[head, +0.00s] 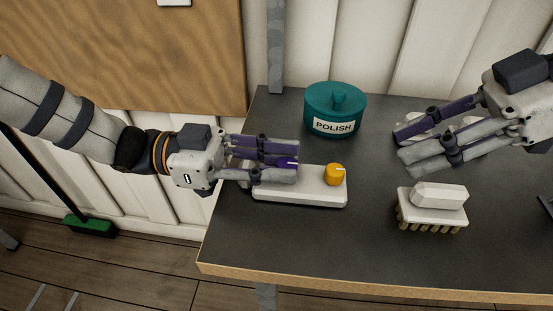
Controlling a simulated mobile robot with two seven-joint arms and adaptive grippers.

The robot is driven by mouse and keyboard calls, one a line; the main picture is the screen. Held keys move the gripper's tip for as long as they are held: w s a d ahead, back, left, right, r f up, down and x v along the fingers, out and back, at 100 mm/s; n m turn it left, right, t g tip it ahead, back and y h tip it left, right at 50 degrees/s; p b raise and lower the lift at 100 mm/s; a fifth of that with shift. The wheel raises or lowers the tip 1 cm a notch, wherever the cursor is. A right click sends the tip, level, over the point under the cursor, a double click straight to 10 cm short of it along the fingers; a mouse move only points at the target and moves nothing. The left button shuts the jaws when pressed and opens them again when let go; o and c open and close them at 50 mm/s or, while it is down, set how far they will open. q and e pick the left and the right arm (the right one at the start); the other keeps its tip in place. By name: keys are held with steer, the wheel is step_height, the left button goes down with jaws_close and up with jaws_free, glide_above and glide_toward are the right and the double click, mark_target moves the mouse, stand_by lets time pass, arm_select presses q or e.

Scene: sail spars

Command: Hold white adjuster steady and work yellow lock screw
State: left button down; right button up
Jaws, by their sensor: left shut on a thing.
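The white adjuster (300,194) is a long, low white block lying on the dark tabletop, left of centre. The yellow lock screw (334,175) stands upright near its right end, with a pale mark on its top. A dark purple knob (287,163) with a pale mark shows near its left part. My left gripper (297,167) comes in from the left and is shut on this purple knob, its fingers hiding much of the block's left end. My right gripper (402,150) is open and apart from the adjuster, up and to the right of the yellow screw.
A teal lidded pot (335,108) labelled POLISH stands behind the adjuster. A white brush (438,200) with bristles down sits at right. Pale items partly show behind my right gripper. The front tabletop (320,250) is clear up to its wooden edge.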

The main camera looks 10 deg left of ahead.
arm_select(q)
steer(key=shift+f, duration=0.1)
arm_select(e)
steer(key=shift+o, duration=0.3)
stand_by(0.4)
arm_select(q)
steer(key=shift+f, duration=0.1)
arm_select(e)
step_height(320, 180, up, 4)
steer(key=n+h, duration=1)
steer(key=n, duration=0.8)
glide_above(336, 169)
arm_select(q)
steer(key=shift+f, duration=0.1)
arm_select(e)
step_height(336, 169, down, 8)
steer(key=shift+f, duration=0.25)
jaws_close()
steer(key=shift+c, duration=0.2)
jaws_free()
